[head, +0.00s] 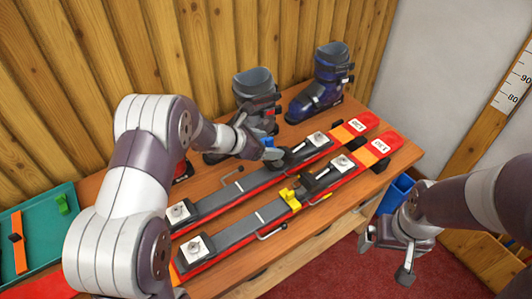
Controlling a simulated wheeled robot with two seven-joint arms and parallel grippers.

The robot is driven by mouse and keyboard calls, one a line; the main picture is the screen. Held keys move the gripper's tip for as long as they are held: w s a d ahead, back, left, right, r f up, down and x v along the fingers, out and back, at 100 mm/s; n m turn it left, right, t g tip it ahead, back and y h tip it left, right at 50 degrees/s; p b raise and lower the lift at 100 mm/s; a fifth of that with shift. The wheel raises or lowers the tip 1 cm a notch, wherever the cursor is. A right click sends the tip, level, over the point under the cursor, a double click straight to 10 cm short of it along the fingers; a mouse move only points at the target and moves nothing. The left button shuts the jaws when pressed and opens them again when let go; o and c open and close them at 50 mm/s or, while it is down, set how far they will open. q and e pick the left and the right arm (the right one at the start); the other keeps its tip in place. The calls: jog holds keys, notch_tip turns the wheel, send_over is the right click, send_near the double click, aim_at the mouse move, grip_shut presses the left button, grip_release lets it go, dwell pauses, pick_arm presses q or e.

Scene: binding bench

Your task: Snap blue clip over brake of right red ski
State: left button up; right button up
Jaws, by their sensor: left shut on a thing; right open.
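Two red skis lie side by side on the bench, the far ski (221,199) and the near ski (232,238), each with grey and silver binding parts. A thin metal brake arm (232,173) shows beside the far ski, and another (270,233) beside the near ski. A yellow clip (291,196) sits on the near ski. My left gripper (265,147) is shut on a small blue clip (273,154), just behind the far ski's binding; its fingers partly hide the clip. My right gripper (392,252) is open and empty, off the bench's front edge.
A grey boot (255,95) and a dark blue boot (320,92) stand behind the skis. A green tray (43,247) at the left holds a green clip (62,203) and an orange strip (19,246). A blue bin (397,192) is near my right arm.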

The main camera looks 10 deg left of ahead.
pick_arm(q)
jog(key=shift+a+f, duration=0.2)
jog(key=shift+f, duration=0.05)
jog(key=shift+f+b, duration=0.4)
jog(key=shift+b, duration=0.1)
notch_tip(320, 180, down, 6)
jog(key=b, duration=0.4)
jog(key=shift+r+b, duration=0.2)
jog(key=shift+b, duration=0.1)
jog(key=o, duration=0.3)
jog(key=c, duration=0.3)
